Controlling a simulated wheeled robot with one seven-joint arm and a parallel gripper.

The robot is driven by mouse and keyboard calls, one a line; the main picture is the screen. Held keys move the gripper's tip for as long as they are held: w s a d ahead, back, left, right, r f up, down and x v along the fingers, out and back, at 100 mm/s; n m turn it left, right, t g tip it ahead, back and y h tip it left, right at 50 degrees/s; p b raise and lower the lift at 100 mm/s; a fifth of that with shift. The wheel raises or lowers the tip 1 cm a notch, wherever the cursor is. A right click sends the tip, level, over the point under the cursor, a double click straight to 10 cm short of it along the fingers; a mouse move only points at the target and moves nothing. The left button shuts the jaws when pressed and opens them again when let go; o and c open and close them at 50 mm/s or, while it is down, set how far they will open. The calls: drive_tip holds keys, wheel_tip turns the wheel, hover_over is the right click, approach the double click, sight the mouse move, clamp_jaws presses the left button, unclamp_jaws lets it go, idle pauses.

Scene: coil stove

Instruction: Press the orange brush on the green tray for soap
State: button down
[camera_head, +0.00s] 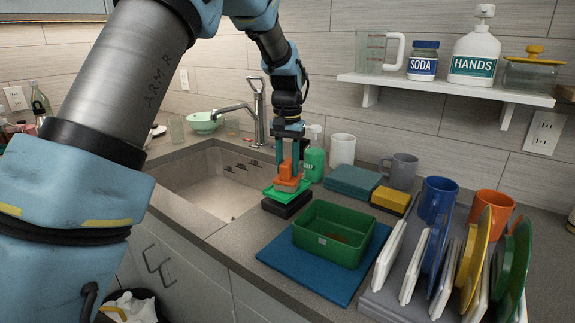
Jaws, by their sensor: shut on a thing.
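My gripper (288,152) points down beside the sink and is shut on the orange brush (286,170). The brush has a paler lower part that appears to be at the top of the green tray (270,194). I cannot tell from this view whether it touches or presses the tray. The green tray sits on a black base (291,207) at the right edge of the sink. The fingers hide part of the brush.
The sink (215,180) with its faucet (255,110) lies left. A green soap bottle (314,160) and white cup (342,150) stand behind. A green bin (330,245) on a blue mat (285,255) and a full dish rack (385,300) stand in front and right.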

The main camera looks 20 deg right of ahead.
sight(287, 162)
drive_tip(key=shift+f+b, duration=0.3)
drive_tip(key=shift+f, duration=0.45)
idle(0.5)
drive_tip(key=shift+r, duration=0.15)
idle(0.4)
drive_tip(key=shift+r+p, duration=2.85)
drive_tip(key=shift+r, duration=0.6)
drive_tip(key=shift+s+a+f, duration=0.1)
